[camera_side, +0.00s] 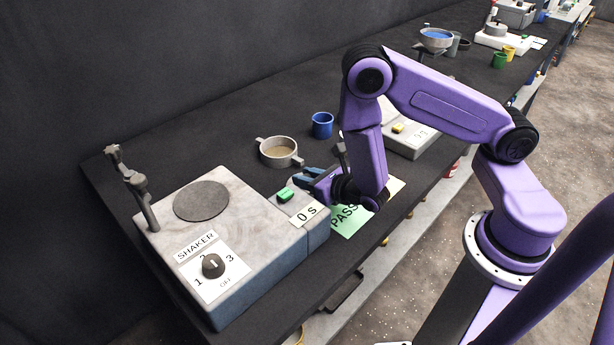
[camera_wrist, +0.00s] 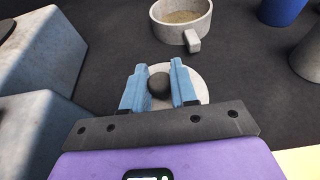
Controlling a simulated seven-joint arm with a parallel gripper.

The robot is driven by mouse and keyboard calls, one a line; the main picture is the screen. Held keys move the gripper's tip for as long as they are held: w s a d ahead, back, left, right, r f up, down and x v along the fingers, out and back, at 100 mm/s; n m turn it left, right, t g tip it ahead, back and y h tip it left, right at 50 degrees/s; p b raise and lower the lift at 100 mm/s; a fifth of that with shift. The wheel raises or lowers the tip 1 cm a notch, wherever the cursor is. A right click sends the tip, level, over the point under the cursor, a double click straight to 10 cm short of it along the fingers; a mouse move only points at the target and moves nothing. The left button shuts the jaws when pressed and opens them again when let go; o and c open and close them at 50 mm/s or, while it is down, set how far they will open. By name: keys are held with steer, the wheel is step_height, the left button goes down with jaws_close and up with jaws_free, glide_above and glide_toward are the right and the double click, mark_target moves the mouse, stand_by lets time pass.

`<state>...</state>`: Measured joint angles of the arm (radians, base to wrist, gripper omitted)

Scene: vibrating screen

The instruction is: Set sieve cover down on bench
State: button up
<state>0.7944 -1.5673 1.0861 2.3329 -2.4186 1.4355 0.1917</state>
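The sieve cover (camera_wrist: 192,72) is a pale round disc with a dark round knob (camera_wrist: 158,86), seen in the wrist view below my gripper. My gripper (camera_wrist: 160,80) has its two blue fingers on either side of the knob, and the knob fills the space between them. In the side view, my gripper (camera_side: 308,176) is low over the bench (camera_side: 250,120), behind the shaker's timer box. The cover does not show clearly there, and I cannot tell whether its underside touches the bench.
The sieve pan (camera_side: 280,152) with sand stands just beyond my gripper, and a blue cup (camera_side: 321,125) behind it. The shaker (camera_side: 240,243), with its dark plate and upright clamp, stands left. A green PASS card (camera_side: 346,222) lies right. Dark bench around the pan is clear.

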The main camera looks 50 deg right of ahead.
steer(key=o, duration=0.4)
steer(key=shift+c, duration=0.2)
steer(key=shift+r, duration=0.15)
steer(key=shift+v, duration=5.9)
steer(key=s+d+r+m+g+h, duration=0.4)
steer(key=d+r+m+g+h, duration=0.35)
steer(key=m, duration=0.75)
steer(key=s+a+r+m+g+y, duration=0.2)
steer(key=s+a+m+g+y, duration=0.1)
steer(key=s, duration=0.3)
steer(key=s+a+r+m+g+y, duration=0.3)
steer(key=s+a+m+y, duration=0.1)
steer(key=s+m+y, duration=0.1)
steer(key=shift+s+r, duration=0.3)
steer(key=shift+s, duration=0.35)
steer(key=shift+g, duration=0.25)
